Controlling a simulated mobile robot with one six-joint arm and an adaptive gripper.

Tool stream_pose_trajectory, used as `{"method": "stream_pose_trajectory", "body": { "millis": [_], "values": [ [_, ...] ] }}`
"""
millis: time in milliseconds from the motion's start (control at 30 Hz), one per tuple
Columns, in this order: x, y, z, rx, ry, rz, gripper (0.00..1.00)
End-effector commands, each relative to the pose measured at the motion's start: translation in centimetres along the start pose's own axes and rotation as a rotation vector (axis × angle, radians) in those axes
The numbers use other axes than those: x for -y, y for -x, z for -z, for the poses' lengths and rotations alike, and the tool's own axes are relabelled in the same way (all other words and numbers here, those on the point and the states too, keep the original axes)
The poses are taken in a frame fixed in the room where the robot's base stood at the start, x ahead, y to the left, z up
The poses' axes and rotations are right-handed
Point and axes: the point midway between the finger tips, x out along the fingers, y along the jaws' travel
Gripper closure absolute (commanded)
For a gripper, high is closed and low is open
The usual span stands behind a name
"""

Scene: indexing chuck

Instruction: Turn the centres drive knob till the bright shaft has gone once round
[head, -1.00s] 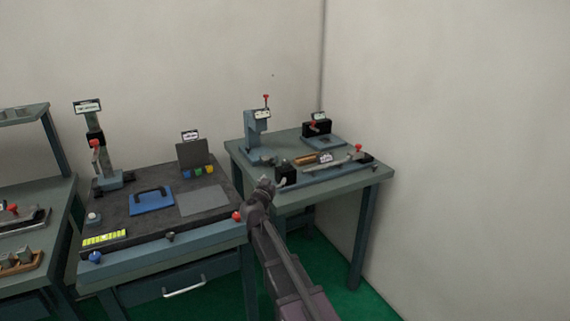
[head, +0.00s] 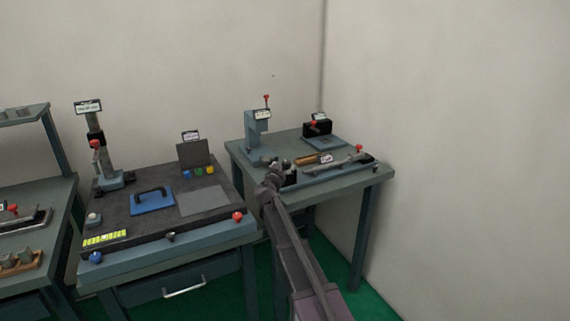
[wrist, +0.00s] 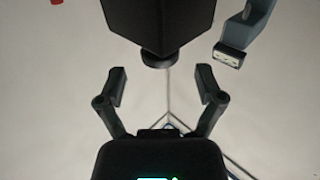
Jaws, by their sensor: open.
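The centres (head: 335,166) lie along the front of the right-hand bench. In the head view my gripper partly covers the black block (head: 291,178) at their left end. In the wrist view a black block (wrist: 160,25) fills the top middle, with a round dark knob (wrist: 158,60) on its near face. My gripper (wrist: 161,84) is open and empty, its fingers spread either side of the knob's line and apart from it. In the head view my gripper (head: 283,163) is at the centres' left end. The bright shaft is too small to make out surely.
A blue-grey press (head: 257,132) stands behind the centres; a black-blocked fixture (head: 317,129) is at the back right. The left bench (head: 150,245) carries a blue handled plate (head: 152,204) and a red knob (head: 238,216). A wall closes the right side.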

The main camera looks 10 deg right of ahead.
Motion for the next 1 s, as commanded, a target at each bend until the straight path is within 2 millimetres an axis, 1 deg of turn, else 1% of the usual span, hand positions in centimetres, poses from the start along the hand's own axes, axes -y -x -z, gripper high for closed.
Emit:
{"method": "stream_pose_trajectory", "body": {
  "millis": [33,100,300,700,767,800,867,900,967,1000],
  "values": [
    [0.1,-1.0,0.0,0.000,0.000,-0.001,0.13],
    [0.1,-1.8,0.0,0.000,0.000,0.000,0.13],
    [0.0,-3.1,0.0,0.000,0.000,0.000,0.13],
    [-0.1,-3.4,0.0,0.000,0.000,0.000,0.13],
    [-0.1,-3.4,0.0,0.000,0.000,0.000,0.31],
    [-0.1,-3.4,0.0,0.000,0.000,0.000,0.43],
    [-0.1,-3.4,0.0,0.000,0.000,-0.001,0.61],
    [-0.1,-3.4,0.0,0.000,0.000,-0.001,0.73],
    [-0.1,-3.4,0.0,0.000,0.000,-0.001,0.91],
    [-0.1,-3.4,0.0,0.000,0.000,-0.001,0.95]
  ]
}}
